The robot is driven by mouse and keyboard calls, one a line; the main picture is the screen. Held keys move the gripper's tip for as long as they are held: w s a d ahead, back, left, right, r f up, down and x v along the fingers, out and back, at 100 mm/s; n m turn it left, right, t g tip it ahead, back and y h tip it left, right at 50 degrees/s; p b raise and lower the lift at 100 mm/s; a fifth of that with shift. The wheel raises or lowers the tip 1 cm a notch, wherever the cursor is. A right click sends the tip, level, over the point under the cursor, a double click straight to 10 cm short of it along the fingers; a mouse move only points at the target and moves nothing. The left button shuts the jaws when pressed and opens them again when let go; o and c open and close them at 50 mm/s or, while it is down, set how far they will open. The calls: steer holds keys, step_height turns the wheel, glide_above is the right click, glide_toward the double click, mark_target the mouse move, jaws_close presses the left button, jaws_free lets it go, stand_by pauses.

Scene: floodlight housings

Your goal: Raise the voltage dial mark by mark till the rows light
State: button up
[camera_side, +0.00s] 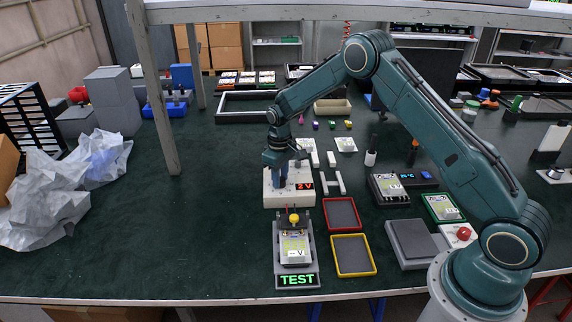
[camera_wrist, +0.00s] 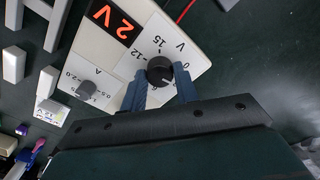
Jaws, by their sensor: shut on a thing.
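The cream power supply (camera_side: 275,198) stands mid-table, and its red display (camera_side: 305,186) reads 2 V. In the wrist view the supply's face (camera_wrist: 195,55) shows the display (camera_wrist: 112,22) upside down and a black voltage dial (camera_wrist: 160,70) with a printed scale, 12 and 15 legible. My gripper (camera_wrist: 160,86) is shut on this dial, one blue finger on each side. In the side view my gripper (camera_side: 284,182) points down at the supply and hides the dial. A panel labelled with V (camera_side: 295,250) lies in the test fixture (camera_side: 279,262); I see no lit rows on it.
A smaller grey knob (camera_wrist: 86,88) marked A sits beside the voltage dial. A green TEST sign (camera_side: 297,281) fronts the fixture. A red-rimmed tray (camera_side: 325,216) and a yellow-rimmed tray (camera_side: 336,256) lie to its right. The table left of the fixture is clear.

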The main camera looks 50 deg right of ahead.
steer(key=m, duration=0.3)
steer(key=shift+m, duration=0.3)
stand_by(0.4)
steer(key=o, duration=1)
steer(key=shift+r, duration=0.1)
steer(key=shift+r, duration=6.85)
